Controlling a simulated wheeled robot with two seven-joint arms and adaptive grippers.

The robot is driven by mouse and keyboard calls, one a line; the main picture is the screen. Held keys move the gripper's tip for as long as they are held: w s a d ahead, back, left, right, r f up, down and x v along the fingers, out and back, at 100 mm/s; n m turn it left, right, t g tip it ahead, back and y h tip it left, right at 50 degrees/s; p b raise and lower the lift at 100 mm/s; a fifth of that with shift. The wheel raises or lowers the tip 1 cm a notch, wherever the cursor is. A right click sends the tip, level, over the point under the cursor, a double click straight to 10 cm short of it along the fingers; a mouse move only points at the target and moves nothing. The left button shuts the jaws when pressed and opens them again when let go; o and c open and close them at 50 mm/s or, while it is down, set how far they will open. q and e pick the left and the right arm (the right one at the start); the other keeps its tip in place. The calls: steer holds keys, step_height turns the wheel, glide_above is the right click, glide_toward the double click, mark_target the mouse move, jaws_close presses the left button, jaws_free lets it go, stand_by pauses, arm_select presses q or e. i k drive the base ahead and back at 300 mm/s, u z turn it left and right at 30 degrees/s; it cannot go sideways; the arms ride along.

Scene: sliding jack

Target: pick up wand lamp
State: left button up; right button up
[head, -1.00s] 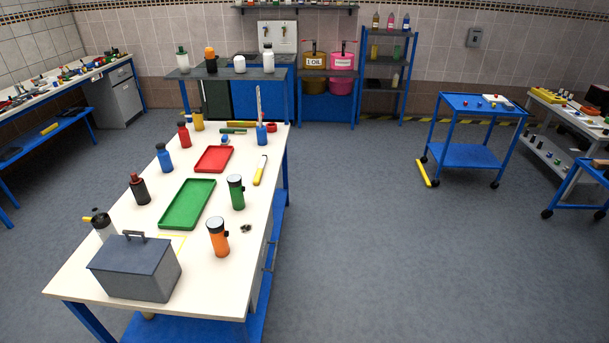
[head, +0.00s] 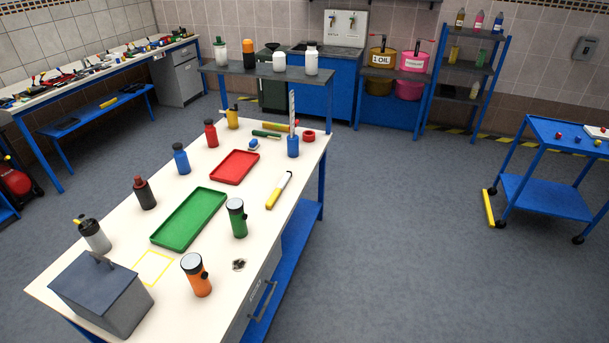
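The wand lamp appears to be the slim yellow-and-white stick (head: 279,190). It lies flat near the right edge of the white-topped table (head: 262,215), right of the green tray (head: 189,219) and behind the green flashlight (head: 237,218). Nothing covers it. Neither of my grippers shows in the head view.
An orange flashlight (head: 196,275) and a grey metal box (head: 103,294) stand at the near end.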

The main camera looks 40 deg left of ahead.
mark_target(276, 193)
steer(key=u, duration=0.25)
steer(key=i, duration=1.7)
steer(key=u, duration=1.4)
steer(key=i, duration=0.9)
steer(key=u, duration=1.25)
steer(key=i, duration=0.3)
steer(key=u, duration=0.2)
